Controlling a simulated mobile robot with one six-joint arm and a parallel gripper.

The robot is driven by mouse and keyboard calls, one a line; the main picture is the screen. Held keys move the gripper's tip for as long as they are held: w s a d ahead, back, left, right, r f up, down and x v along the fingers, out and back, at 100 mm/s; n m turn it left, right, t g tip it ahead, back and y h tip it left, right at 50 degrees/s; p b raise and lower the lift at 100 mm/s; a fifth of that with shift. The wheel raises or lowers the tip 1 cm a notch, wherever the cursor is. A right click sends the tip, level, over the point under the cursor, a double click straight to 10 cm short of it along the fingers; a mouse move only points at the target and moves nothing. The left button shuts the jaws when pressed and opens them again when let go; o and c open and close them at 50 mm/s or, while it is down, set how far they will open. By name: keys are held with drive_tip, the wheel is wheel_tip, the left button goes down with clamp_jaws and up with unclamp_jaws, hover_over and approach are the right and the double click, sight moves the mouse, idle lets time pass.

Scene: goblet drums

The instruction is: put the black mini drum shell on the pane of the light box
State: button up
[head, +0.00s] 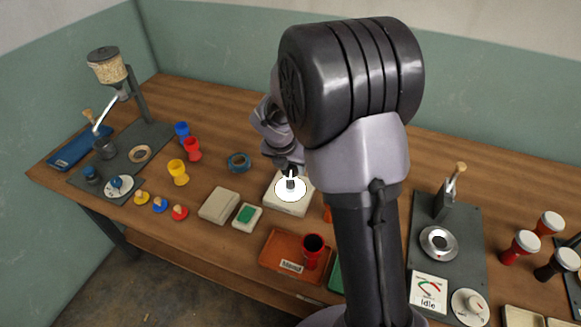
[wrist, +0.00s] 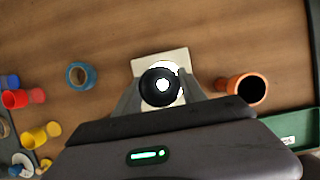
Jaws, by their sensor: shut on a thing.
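The light box (head: 287,207) is a white box with a round, brightly lit pane (head: 281,194), standing mid-table in the head view. My gripper (head: 290,175) is over the pane, pointing down. It is shut on the black mini drum shell (wrist: 149,93), which shows end-on in the wrist view between the fingers, with bright light through its bore. In the head view the shell is a small dark shape against the lit pane. The light box also shows behind the shell in the wrist view (wrist: 144,66). I cannot tell whether the shell touches the pane.
An orange shell (wrist: 233,84) lies or stands right of the light box. A blue ring (head: 238,162) is to the left. An orange tray (head: 275,262) with a red shell (head: 313,242) is in front. Beige (head: 219,206) and green-topped (head: 247,216) boxes stand front left.

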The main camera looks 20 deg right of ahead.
drive_tip(key=shift+f, duration=0.15)
drive_tip(key=o, duration=1.5)
drive_tip(key=s+a+r+m+p, duration=0.2)
drive_tip(key=s+r+m+p, duration=0.1)
drive_tip(key=r, duration=0.5)
drive_tip(key=s+a+r+m+p, duration=0.3)
drive_tip(key=s+r, duration=0.1)
drive_tip(key=r, duration=0.4)
drive_tip(key=s+a+r+m+t+y, duration=0.1)
drive_tip(key=s+a+r+m, duration=0.1)
drive_tip(key=s+m, duration=0.4)
drive_tip(key=s+a+r+m+y, duration=0.2)
drive_tip(key=s+m, duration=0.5)
drive_tip(key=m, duration=0.4)
drive_tip(key=s+a+r+m+t+y, duration=0.1)
drive_tip(key=s+a+r+m+y, duration=0.1)
drive_tip(key=s+a+m, duration=0.3)
drive_tip(key=shift+s+a+r+m+t, duration=0.2)
drive_tip(key=shift+s+r+m, duration=0.3)
drive_tip(key=shift+m, duration=0.35)
drive_tip(key=shift+s+a+r+m+t, duration=0.1)
drive_tip(key=shift+s+a+r+m, duration=0.15)
drive_tip(key=shift+s+m, duration=0.5)
